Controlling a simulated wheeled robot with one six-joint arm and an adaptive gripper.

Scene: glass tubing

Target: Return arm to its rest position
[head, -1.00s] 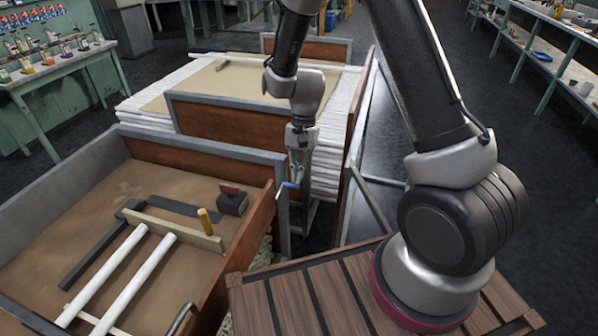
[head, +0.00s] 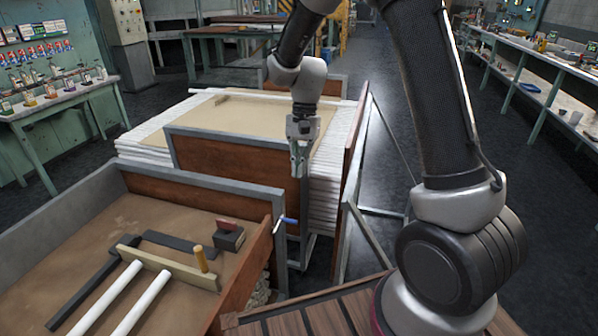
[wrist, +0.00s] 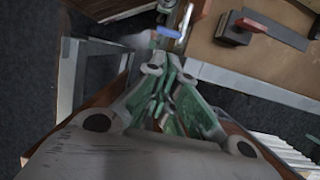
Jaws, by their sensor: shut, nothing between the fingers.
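My gripper (head: 298,163) hangs below my forearm in the head view, pointing down in front of the wooden panel (head: 235,168) of the rear cart. Its fingers are together with nothing between them. In the wrist view my gripper (wrist: 160,108) shows green linkages drawn close together. A blue-handled lever (head: 288,220) on the front cart's corner is below the fingertips and apart from them in the head view. The lever also shows beyond the fingers in the wrist view (wrist: 166,32).
The front cart (head: 190,180) holds two white tubes (head: 142,300), a wooden bar (head: 165,268) and a dark block with a red top (head: 228,236). The rear cart carries white stacked sheets (head: 150,140). Benches (head: 60,105) stand at left and right.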

